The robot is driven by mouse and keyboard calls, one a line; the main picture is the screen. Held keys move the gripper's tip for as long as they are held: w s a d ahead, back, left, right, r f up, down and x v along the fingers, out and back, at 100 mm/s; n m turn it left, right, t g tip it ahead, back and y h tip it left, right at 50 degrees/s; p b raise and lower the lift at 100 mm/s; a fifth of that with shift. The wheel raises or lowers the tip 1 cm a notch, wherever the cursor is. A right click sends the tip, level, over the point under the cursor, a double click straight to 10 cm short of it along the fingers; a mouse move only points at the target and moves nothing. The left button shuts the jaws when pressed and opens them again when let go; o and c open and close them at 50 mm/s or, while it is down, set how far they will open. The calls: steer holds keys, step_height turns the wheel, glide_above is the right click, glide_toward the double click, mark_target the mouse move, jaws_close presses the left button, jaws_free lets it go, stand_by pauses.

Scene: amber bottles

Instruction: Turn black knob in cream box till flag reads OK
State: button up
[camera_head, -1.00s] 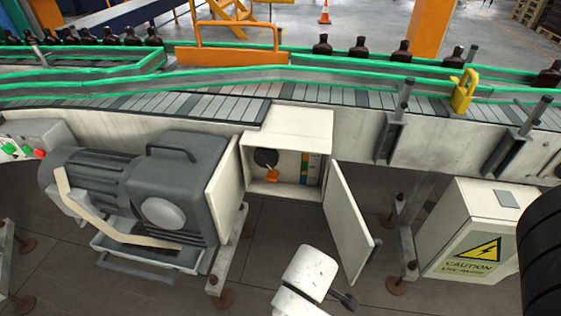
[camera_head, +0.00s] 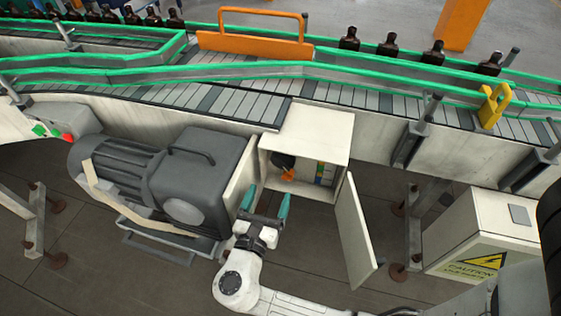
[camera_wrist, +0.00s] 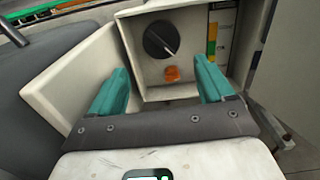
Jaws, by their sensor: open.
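The cream box (camera_head: 316,126) is fixed to the side of the conveyor, with its door (camera_head: 354,232) swung open to the right. Inside it is the round black knob (camera_head: 283,162), seen face-on in the wrist view (camera_wrist: 161,40) with a pale pointer line toward its lower right. An orange flag (camera_head: 289,175) sits just below the knob; it also shows in the wrist view (camera_wrist: 172,73), its lettering too small to read. My gripper (camera_head: 265,197) has teal fingers spread wide, in front of and below the box opening. It is empty and apart from the knob.
A coloured strip (camera_wrist: 212,38) runs beside the knob. A grey motor (camera_head: 160,180) stands close on the left. A caution cabinet (camera_head: 488,235) stands at the right. The conveyor (camera_head: 225,100) with brown bottles runs above. Open floor lies below the door.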

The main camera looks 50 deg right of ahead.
mark_target(281, 164)
steer(key=p+x, duration=0.1)
steer(key=x, duration=0.9)
steer(key=shift+p, duration=0.3)
steer(key=shift+s, duration=0.1)
steer(key=shift+f, duration=0.1)
steer(key=c, duration=0.8)
